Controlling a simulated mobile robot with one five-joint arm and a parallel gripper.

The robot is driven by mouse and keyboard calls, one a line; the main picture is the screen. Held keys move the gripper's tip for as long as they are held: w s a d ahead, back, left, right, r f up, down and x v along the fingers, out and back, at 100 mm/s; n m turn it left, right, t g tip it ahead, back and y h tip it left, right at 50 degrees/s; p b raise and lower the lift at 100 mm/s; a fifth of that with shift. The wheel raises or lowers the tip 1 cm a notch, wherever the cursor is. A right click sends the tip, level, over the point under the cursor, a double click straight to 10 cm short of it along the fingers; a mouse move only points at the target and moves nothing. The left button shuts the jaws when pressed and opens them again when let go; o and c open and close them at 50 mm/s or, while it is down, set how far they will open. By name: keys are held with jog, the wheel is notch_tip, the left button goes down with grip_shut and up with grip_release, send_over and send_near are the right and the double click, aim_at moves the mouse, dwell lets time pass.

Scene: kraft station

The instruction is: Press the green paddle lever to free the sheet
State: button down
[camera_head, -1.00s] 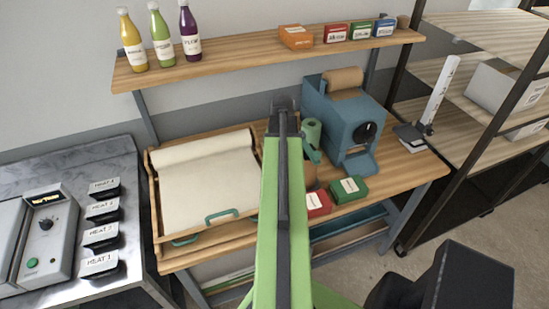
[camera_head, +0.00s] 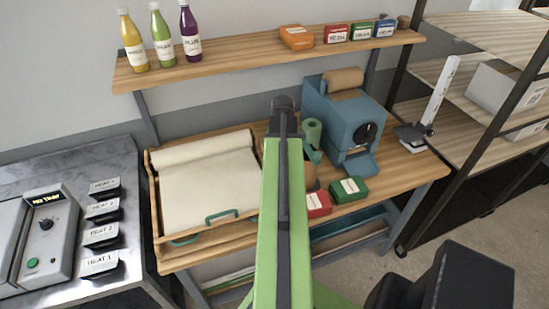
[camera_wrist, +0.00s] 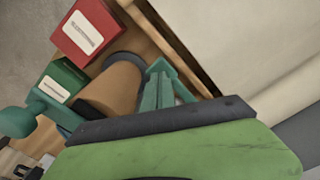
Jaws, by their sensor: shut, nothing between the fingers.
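The green paddle lever (camera_head: 312,132) stands upright at the left side of the blue dispenser (camera_head: 350,112), which holds a brown paper roll (camera_head: 345,78). In the wrist view a teal-green rounded piece (camera_wrist: 30,116) at the left edge looks like this lever, in front of the green box. In the head view my arm hides the fingers. A pale sheet (camera_head: 210,180) lies in a wooden tray (camera_head: 154,205) left of my arm.
A red box (camera_head: 318,204) and a green box (camera_head: 349,190) stand at the table's front. A brown round object (camera_wrist: 112,88) lies near the fingers in the wrist view. A shelf (camera_head: 250,55) with bottles and small boxes runs above. A metal rack stands at right.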

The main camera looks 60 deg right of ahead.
jog(key=shift+f, duration=0.15)
dwell(0.4)
jog(key=shift+f+b, duration=2.3)
jog(key=shift+b, duration=0.15)
jog(key=shift+r, duration=0.1)
notch_tip(320, 180, up, 11)
jog(key=p, duration=1.1)
